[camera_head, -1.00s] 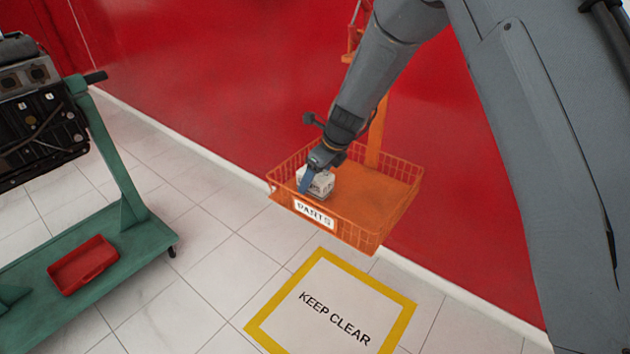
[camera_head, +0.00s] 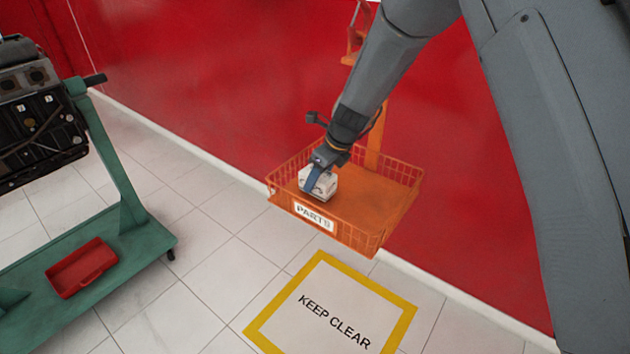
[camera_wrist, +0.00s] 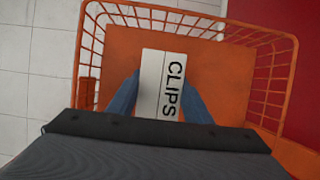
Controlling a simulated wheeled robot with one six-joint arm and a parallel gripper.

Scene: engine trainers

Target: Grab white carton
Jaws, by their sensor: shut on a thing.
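The white carton (camera_head: 322,184) is in or just above the left part of the orange wire basket (camera_head: 370,205), which bears a "PARTS" label. In the wrist view the carton (camera_wrist: 161,80) shows "CLIPS" in black letters. My gripper (camera_head: 315,180) reaches down from above, shut on the carton. In the wrist view its blue fingers (camera_wrist: 160,100) press on the carton's left and right sides. The carton's underside is hidden, so I cannot tell how far it is off the basket floor.
The basket's wire walls (camera_wrist: 88,45) surround the carton, and the rest of its floor is bare. A red wall (camera_head: 220,80) stands behind. At left is a green stand (camera_head: 120,240) with an engine (camera_head: 35,115) and a red tray (camera_head: 82,268). A "KEEP CLEAR" floor mark (camera_head: 335,310) lies in front.

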